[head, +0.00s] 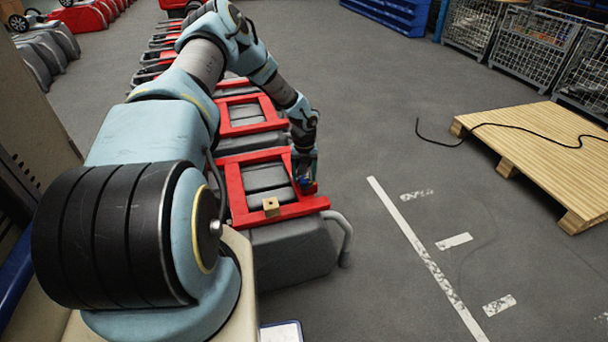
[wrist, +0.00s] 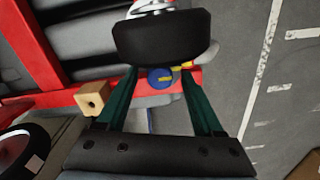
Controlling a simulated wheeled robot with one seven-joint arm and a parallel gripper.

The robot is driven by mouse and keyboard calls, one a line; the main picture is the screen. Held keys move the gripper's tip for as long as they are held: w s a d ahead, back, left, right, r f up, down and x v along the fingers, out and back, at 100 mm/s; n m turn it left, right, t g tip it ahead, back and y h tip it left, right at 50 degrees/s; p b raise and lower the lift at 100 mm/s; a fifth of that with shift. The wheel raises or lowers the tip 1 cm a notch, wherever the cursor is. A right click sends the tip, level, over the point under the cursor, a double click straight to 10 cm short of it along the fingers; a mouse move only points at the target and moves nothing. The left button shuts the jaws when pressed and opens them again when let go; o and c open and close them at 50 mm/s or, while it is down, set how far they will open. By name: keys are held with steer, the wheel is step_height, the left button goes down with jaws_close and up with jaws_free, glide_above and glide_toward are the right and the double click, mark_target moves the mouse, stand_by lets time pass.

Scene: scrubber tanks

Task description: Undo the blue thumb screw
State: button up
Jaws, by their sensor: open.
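The blue thumb screw (wrist: 160,77) is a small round blue knob on the red frame (wrist: 55,98), with a yellow piece beside it. In the wrist view my gripper (wrist: 158,82) is open, with one green finger on each side of the screw and gaps showing between. I cannot tell whether either finger touches it. A black rounded part covers the area just above the screw in the wrist view.
A yellowish block with a hole (head: 271,206) stands on the red frame's near bar. The frame tops a grey tank (head: 290,250) with a grey side handle (head: 345,235). More tanks line up behind. A wooden pallet (head: 545,140) with a black cable lies right; floor between is clear.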

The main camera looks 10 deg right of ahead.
jaws_close()
stand_by(0.5)
